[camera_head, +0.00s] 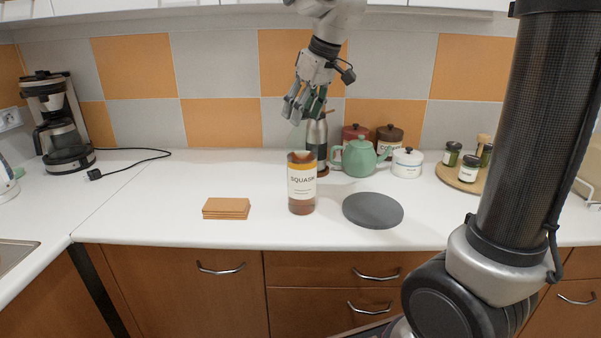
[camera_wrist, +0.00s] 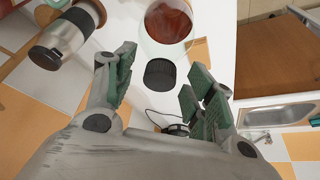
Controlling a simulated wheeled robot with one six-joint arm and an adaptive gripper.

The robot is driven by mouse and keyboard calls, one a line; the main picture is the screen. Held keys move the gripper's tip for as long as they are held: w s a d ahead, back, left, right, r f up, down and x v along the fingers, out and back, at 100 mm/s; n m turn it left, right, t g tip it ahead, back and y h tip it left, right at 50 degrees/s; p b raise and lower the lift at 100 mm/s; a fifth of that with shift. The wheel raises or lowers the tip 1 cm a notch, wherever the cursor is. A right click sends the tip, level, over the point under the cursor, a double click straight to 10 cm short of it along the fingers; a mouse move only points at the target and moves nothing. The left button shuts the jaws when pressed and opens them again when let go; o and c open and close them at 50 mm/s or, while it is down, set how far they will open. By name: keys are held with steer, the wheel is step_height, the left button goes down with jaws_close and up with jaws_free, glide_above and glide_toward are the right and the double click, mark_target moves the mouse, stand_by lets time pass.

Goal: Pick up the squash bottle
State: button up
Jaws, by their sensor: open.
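The squash bottle (camera_head: 302,190) stands upright on the white counter, with amber contents and a white label reading SQUASH. In the wrist view, its round amber part (camera_wrist: 168,22) shows at the top, beyond my fingertips. A dark round piece (camera_wrist: 160,73) below it looks like the cap, framed between the fingers in that view. My gripper (camera_head: 304,112) is open and empty, above and slightly behind the bottle, fingers pointing down. It also shows in the wrist view (camera_wrist: 158,82), fingers spread to both sides. They appear apart from the bottle.
A steel flask (camera_head: 316,140) stands close behind the bottle, beside a green teapot (camera_head: 359,157). A grey round disc (camera_head: 373,210) lies to the right; stacked orange tiles (camera_head: 226,208) lie to the left. A white pot (camera_head: 407,163) is further right.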

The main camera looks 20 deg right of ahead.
steer(key=shift+w+a+f, duration=0.15)
steer(key=shift+w+f, duration=0.05)
steer(key=shift+f, duration=0.4)
jaws_close()
steer(key=shift+r, duration=0.1)
